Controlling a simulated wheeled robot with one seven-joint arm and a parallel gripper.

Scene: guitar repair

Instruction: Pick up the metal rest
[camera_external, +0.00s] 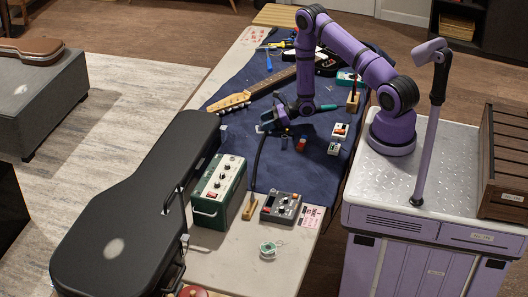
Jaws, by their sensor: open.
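I cannot pick out the metal rest with certainty; at this size no piece clearly shows as one. Small parts lie on the dark blue cloth (310,172) below my gripper, among them a red piece (301,144) and a small dark blue piece (284,142). My gripper (272,124) hangs low over the middle of the cloth, left of these parts. It is open, and I see nothing held in it. Its fingertips are small and partly hidden by the wrist, so the gap to the parts cannot be judged.
An electric guitar (273,83) lies at the far side. Small pedals (340,130) line the right edge. A green amplifier (217,190), a grey box with knobs (281,207), a wire spool (268,248) and a black guitar case (135,205) stand nearer. The near cloth is mostly clear.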

